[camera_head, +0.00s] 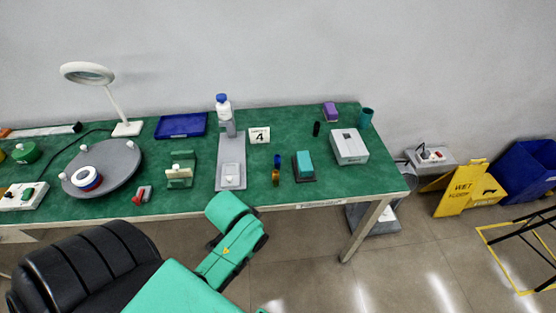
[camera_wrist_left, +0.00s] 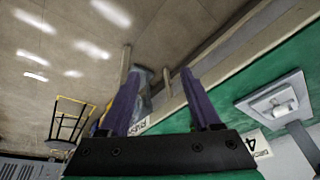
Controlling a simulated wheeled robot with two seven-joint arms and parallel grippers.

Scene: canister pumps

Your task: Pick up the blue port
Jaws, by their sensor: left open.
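The small blue port (camera_head: 277,160) stands on the green table, just behind a small yellow-brown ring-like piece (camera_head: 276,176). It lies between the grey stand with the bottle and the teal-topped block. I cannot make it out in the left wrist view. My left gripper (camera_wrist_left: 160,74) is open, its two dark purple fingers apart with nothing held between them. It hangs near the table's front edge. In the head view my green left arm reaches up from the bottom to that edge, and its fingers are hidden. My right gripper is not in view.
The grey stand (camera_head: 231,158) with a blue-capped bottle (camera_head: 223,104) is left of the port. A teal-topped block (camera_head: 304,163) and white box (camera_head: 348,148) are right of it. The table's front edge (camera_head: 322,205) is close.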

